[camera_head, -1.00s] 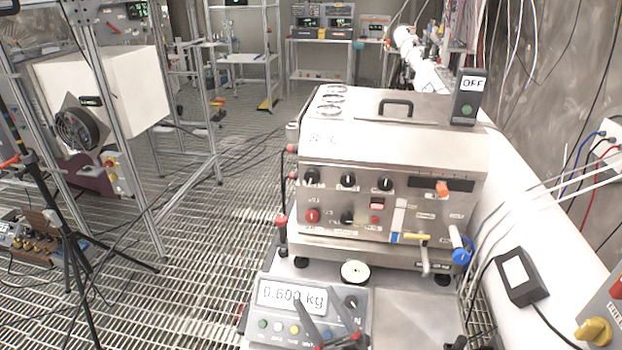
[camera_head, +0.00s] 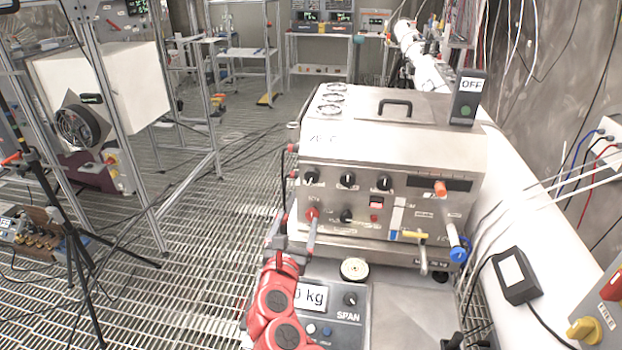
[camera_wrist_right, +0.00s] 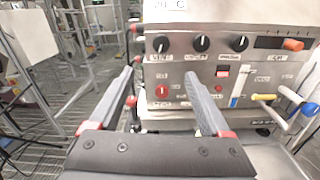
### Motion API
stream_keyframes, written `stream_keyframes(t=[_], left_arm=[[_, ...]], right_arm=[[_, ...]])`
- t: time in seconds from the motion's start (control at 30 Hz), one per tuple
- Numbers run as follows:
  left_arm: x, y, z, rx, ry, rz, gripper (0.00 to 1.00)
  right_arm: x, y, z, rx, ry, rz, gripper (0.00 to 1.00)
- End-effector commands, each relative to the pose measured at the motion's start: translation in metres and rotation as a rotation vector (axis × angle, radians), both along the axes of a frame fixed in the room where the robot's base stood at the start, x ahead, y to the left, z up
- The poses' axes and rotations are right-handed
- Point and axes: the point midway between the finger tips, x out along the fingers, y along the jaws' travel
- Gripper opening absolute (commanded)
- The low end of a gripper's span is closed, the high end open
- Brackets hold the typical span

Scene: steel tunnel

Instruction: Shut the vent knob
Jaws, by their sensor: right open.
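A steel machine (camera_head: 340,146) stands ahead. Its front has a row of black knobs, the left one (camera_head: 311,176) among them, and a red knob (camera_head: 312,213) below that one. The red knob also shows in the right wrist view (camera_wrist_right: 162,91). The small labels are too blurred to tell which knob is the vent. My right gripper (camera_head: 297,219) is open and empty, its fingers pointing at the panel's lower left. In the right wrist view, the red knob appears between the open fingers (camera_wrist_right: 158,78), apart from them. My left gripper is not in view.
A scale (camera_head: 345,312) stands in front of the machine, partly hidden by my right arm. A yellow-handled lever (camera_head: 415,236) and a blue-ended valve (camera_head: 458,252) stick out at the panel's lower right. A dark box with a cable (camera_head: 519,276) is at right.

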Motion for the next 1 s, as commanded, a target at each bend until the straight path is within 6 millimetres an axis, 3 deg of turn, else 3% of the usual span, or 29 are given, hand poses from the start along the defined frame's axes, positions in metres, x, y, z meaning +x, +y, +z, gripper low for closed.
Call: stream_keyframes(t=[0.17,1.0], left_arm=[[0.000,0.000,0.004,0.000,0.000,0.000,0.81],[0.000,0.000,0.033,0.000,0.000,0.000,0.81]], right_arm=[[0.008,-0.004,0.005,-0.010,0.001,-0.016,0.81],[0.130,-0.034,0.005,-0.005,0.000,-0.016,0.81]])
